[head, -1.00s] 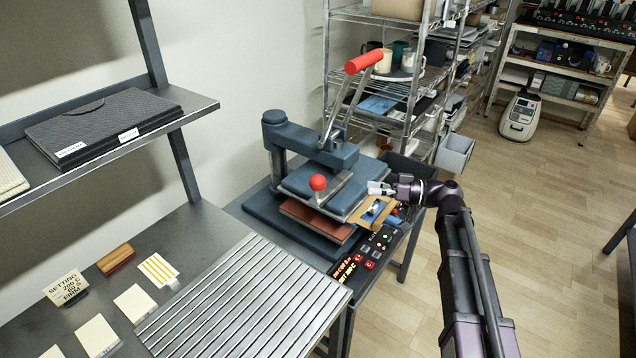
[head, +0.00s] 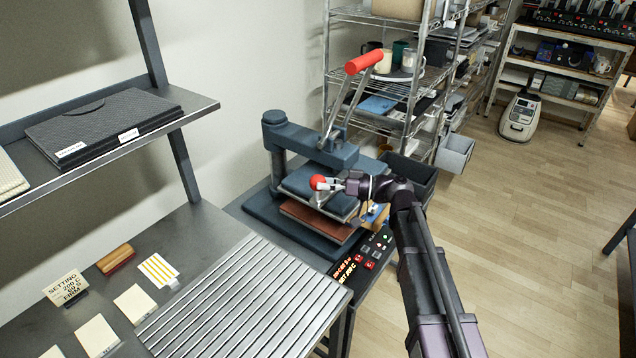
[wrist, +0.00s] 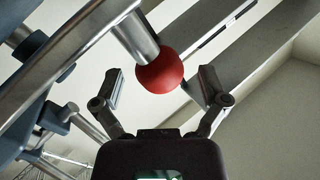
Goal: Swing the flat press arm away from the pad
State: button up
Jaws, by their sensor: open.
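The flat press arm (head: 334,157) is blue-grey and carries a flat upper plate (head: 300,184) over the reddish-brown pad (head: 308,217). A red ball knob (head: 318,183) sits at the plate's front on a metal bracket. My gripper (head: 332,184) is open at the knob. In the wrist view the red knob (wrist: 161,72) lies between the two spread fingers (wrist: 160,92), near their tips, at the end of a metal rod. I cannot tell whether a finger touches it. A lever with a red grip (head: 363,62) stands raised above the press. My wrist hides the plate's right side.
A control panel (head: 362,258) with lit displays is at the press's front right. A ribbed metal tray (head: 240,305) lies on the left bench. A wire shelf (head: 395,90) with mugs stands behind. A dark bin (head: 412,176) is right of the press.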

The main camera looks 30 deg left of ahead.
jog(key=shift+s+a, duration=0.3)
jog(key=shift+a, duration=0.3)
grip_shut()
jog(key=shift+w, duration=0.15)
